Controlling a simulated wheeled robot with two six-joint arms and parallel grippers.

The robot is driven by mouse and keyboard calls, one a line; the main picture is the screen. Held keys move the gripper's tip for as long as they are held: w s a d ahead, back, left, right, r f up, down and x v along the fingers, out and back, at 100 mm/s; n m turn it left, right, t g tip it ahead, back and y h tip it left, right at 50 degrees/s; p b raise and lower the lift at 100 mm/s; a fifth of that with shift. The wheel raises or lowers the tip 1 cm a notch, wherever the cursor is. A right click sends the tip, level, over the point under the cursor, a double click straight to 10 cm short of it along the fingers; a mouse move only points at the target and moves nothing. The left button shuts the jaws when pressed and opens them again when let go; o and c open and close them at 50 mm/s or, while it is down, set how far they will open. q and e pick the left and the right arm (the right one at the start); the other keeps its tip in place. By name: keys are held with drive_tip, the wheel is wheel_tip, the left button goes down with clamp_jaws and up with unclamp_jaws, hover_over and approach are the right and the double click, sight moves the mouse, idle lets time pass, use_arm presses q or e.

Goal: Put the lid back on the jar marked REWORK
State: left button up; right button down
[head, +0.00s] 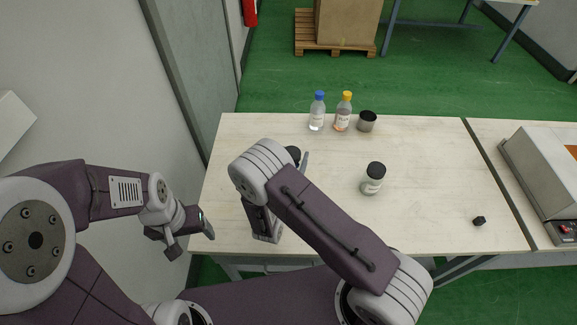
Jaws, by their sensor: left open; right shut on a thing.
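A clear jar (372,186) with a pale label and a black top (376,169) stands upright right of the table's middle. Its label is too small to read. My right gripper (299,158) is mostly hidden behind its own arm; one grey finger shows beside a black round thing (293,153), which looks like a lid. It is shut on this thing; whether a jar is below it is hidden. My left gripper (192,242) is open and empty, off the table's left front corner. I cannot tell which jar is marked REWORK.
A small black object (479,221) lies at the right front. A grey machine (540,180) stands on the adjoining table. The table's right part (440,170) is mostly clear.

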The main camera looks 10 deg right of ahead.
drive_tip(key=shift+w+a+f, duration=0.55)
drive_tip(key=shift+w+a, duration=0.05)
drive_tip(key=shift+a, duration=0.05)
drive_tip(key=shift+f+b, duration=0.3)
drive_tip(key=shift+f, duration=1.7)
drive_tip(key=shift+f, duration=0.1)
drive_tip(key=shift+f, duration=0.15)
drive_tip(key=c, duration=0.5)
unclamp_jaws()
